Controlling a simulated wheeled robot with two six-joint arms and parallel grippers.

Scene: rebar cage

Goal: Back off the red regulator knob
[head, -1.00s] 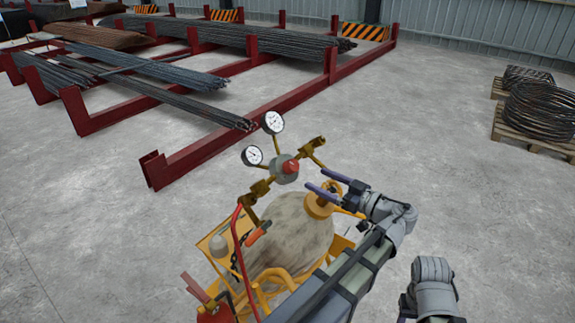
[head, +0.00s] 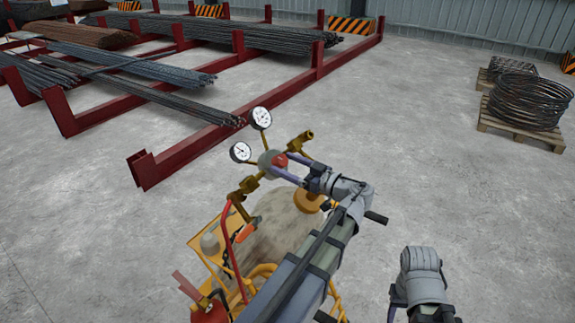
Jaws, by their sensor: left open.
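The red regulator knob (head: 281,160) sits on the front of the round grey regulator body (head: 268,166), with two white dial gauges (head: 250,135) above and left of it. My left gripper (head: 284,164) is open, with its two purple fingers reaching the knob from the right, one on its upper side and one on its lower side. I cannot tell whether they touch it. Part of the knob is hidden by the fingers. My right gripper (head: 391,313) shows only as a small purple part at the bottom edge, so its jaws are unclear.
A red rack (head: 185,160) with rebar is behind. Open concrete floor lies right, towards coiled wire (head: 528,98).

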